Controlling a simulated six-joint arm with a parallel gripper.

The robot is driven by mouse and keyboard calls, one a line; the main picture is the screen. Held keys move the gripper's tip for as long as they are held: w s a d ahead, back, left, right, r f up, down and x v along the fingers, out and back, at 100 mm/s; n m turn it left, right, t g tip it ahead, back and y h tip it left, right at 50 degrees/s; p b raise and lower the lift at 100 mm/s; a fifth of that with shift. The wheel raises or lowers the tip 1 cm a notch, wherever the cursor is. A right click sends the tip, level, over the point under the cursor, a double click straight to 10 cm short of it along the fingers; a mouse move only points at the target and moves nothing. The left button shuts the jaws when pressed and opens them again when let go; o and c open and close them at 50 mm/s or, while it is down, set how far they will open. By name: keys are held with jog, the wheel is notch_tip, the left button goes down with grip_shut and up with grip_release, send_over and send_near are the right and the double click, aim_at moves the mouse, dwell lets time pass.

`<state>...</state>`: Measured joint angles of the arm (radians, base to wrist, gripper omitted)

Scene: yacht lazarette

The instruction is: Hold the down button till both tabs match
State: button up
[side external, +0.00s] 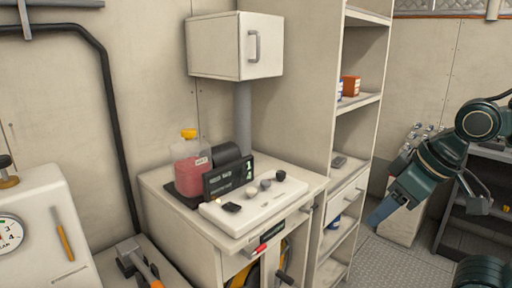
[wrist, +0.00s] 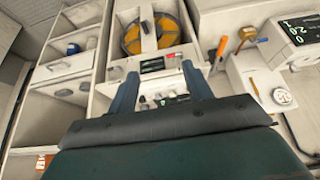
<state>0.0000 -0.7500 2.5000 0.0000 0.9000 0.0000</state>
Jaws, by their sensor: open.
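A white control panel (side external: 240,212) with several small knobs or buttons lies on the cabinet top in the side view. A dark button (side external: 231,207) sits at its near left, and grey and black ones (side external: 265,184) run to the right. I cannot tell which is the down button. A dark display (side external: 229,177) stands behind the panel; its text is too small to read.
A jug of red liquid (side external: 192,165) stands behind the panel, under a wall box (side external: 235,46). An open shelf unit (side external: 357,104) stands between the panel and my arm. At left is a white housing with a gauge (side external: 10,232). The floor (side external: 395,263) below my gripper is clear.

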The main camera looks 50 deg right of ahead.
jog(key=shift+c, duration=0.2)
jog(key=shift+r, duration=0.1)
jog(key=c, duration=0.7)
jog(key=shift+w+r, duration=0.15)
jog(key=shift+w, duration=0.05)
grip_shut()
jog(key=w+d+r+m+g, duration=0.1)
jog(key=w+r+m, duration=0.35)
jog(key=w, duration=0.45)
jog(key=w+d+r+m+g, duration=0.1)
jog(key=w+r+m, duration=0.35)
jog(key=w, duration=0.35)
jog(key=w+d+f+m+g, duration=0.1)
jog(key=w+m, duration=0.3)
jog(key=w, duration=0.4)
jog(key=w+d+f+m+g, duration=0.1)
jog(key=w+d+f+m, duration=0.1)
jog(key=w+m, duration=0.3)
jog(key=shift+w+d+g, duration=0.4)
jog(key=shift+w+d, duration=0.35)
jog(key=shift+w, duration=0.7)
jog(key=shift+f, duration=0.1)
